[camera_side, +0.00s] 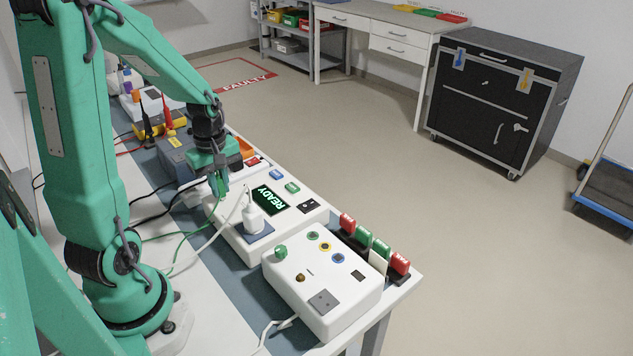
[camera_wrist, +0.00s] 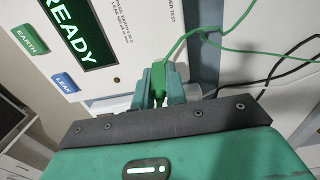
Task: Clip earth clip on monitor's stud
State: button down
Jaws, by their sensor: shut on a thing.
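My gripper (camera_side: 219,190) is shut on the green earth clip (camera_wrist: 158,74), which shows between the fingers in the wrist view. A green lead (camera_wrist: 215,35) trails from the clip. The gripper is over the left end of the white tester with the lit READY screen (camera_side: 270,199); whether the clip touches it, I cannot tell. A white box, apparently the monitor (camera_side: 335,308), stands at the bench's near right end. It has a small brass-coloured knob, perhaps the stud (camera_side: 300,277), on top. The box is apart from my gripper and outside the wrist view.
A white plug (camera_side: 253,219) stands in the tester, with its cable looping left. Red and green upright tags (camera_side: 371,245) stand behind the white box. A grey unit (camera_side: 180,155) and an orange bin (camera_side: 244,148) are farther back. Black and green cables cross the bench's left part.

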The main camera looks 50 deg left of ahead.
aim_at(218, 178)
jog(key=shift+r, duration=0.45)
jog(key=shift+r, duration=0.35)
jog(key=shift+r, duration=0.35)
jog(key=shift+r, duration=0.35)
jog(key=shift+r, duration=0.35)
jog(key=shift+r, duration=0.35)
jog(key=shift+r, duration=0.35)
